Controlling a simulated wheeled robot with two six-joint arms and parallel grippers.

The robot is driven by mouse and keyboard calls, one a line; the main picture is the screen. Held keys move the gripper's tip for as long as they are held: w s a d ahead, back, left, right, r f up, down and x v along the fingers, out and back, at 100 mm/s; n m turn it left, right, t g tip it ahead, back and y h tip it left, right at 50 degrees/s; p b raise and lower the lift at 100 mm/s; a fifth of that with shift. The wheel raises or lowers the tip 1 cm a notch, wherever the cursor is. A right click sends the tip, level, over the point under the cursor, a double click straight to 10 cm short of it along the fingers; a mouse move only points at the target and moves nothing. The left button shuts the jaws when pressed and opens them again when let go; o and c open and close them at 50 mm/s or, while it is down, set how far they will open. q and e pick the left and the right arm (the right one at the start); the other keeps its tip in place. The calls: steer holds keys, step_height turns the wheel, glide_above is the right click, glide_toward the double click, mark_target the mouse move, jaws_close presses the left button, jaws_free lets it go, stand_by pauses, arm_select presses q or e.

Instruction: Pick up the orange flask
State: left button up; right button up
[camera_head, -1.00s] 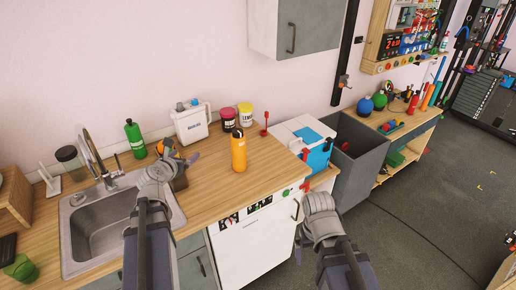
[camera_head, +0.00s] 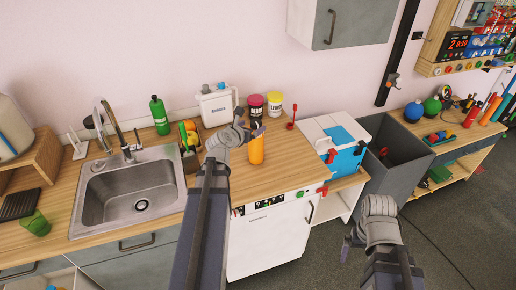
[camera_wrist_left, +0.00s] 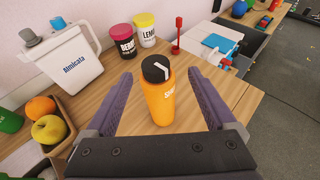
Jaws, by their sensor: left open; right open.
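The orange flask (camera_head: 257,150) stands upright on the wooden counter, partly hidden by my left gripper in the head view. In the left wrist view the flask (camera_wrist_left: 158,100) shows a black cap with a white strap and stands between the two open fingers. My left gripper (camera_wrist_left: 158,93) is open, with a finger on each side of the flask and gaps showing on both sides. In the head view my left gripper (camera_head: 250,130) is just beside the flask's top. My right gripper (camera_head: 352,240) is open and empty, low in front of the cooler.
A white jug (camera_head: 217,105), a pink-lidded jar (camera_head: 255,106) and a yellow-lidded jar (camera_head: 273,104) stand behind the flask. A fruit box (camera_wrist_left: 48,125) is to its left, near the sink (camera_head: 130,195). A red tool (camera_head: 292,118) and a blue-white cooler (camera_head: 340,145) are to its right.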

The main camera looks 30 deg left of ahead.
mark_target(255, 124)
arm_select(q)
steer(key=shift+w+f, duration=0.25)
steer(key=shift+w, duration=0.35)
steer(key=shift+w+a+f+b, duration=0.2)
steer(key=shift+w+a+b, duration=0.05)
steer(key=shift+b, duration=0.05)
steer(key=b+x, duration=0.1)
steer(key=x, duration=0.3)
steer(key=shift+w+a+f+b, duration=0.15)
steer(key=shift+a+b, duration=0.1)
steer(key=shift+b, duration=0.1)
jaws_close()
